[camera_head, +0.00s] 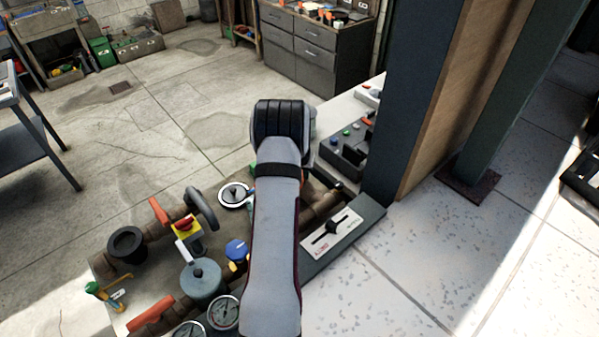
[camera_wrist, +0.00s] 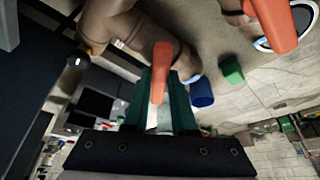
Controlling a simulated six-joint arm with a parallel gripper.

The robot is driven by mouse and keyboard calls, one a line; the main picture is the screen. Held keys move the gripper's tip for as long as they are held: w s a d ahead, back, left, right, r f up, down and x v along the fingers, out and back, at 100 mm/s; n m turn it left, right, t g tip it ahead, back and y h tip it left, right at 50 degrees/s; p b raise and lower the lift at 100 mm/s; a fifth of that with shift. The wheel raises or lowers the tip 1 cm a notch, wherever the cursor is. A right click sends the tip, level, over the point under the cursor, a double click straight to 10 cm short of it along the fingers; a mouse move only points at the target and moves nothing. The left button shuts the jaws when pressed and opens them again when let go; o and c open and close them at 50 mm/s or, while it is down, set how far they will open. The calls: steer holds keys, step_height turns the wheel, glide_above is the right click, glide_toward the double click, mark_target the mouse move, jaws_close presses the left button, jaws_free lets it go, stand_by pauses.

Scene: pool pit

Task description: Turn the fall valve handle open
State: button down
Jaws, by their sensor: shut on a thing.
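An orange lever handle (camera_wrist: 161,68) on a brown pipe valve shows in the wrist view, reaching down between the teal fingers of my gripper (camera_wrist: 165,105). My gripper is shut on this handle near its lower end. I see no label that names it as the fall valve. In the head view my arm hides the gripper and most of the held handle. Other orange levers show there, one at the upper left of the pipework (camera_head: 158,210) and one at its lower left (camera_head: 150,314).
Brown pipework (camera_head: 150,246) with gauges (camera_head: 223,313), a grey-blue round valve (camera_head: 202,281) and a black cup (camera_head: 127,246) lies left of my arm. A panel with a black switch (camera_head: 333,228) and a dark post (camera_head: 412,100) stand close on the right. Open floor lies beyond.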

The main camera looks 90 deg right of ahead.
steer(key=n+t, duration=0.1)
steer(key=n, duration=0.1)
steer(key=s+n+t, duration=0.1)
steer(key=n, duration=0.3)
steer(key=n+t+y, duration=0.1)
steer(key=n, duration=0.3)
steer(key=shift+s+d+t, duration=0.2)
steer(key=shift+s+t, duration=0.1)
steer(key=shift+s, duration=0.05)
steer(key=shift+n+y, duration=0.3)
steer(key=shift+n, duration=0.1)
steer(key=c, duration=0.7)
jaws_free()
steer(key=v, duration=1.5)
steer(key=shift+s+a+r, duration=0.15)
steer(key=shift+s+r, duration=0.15)
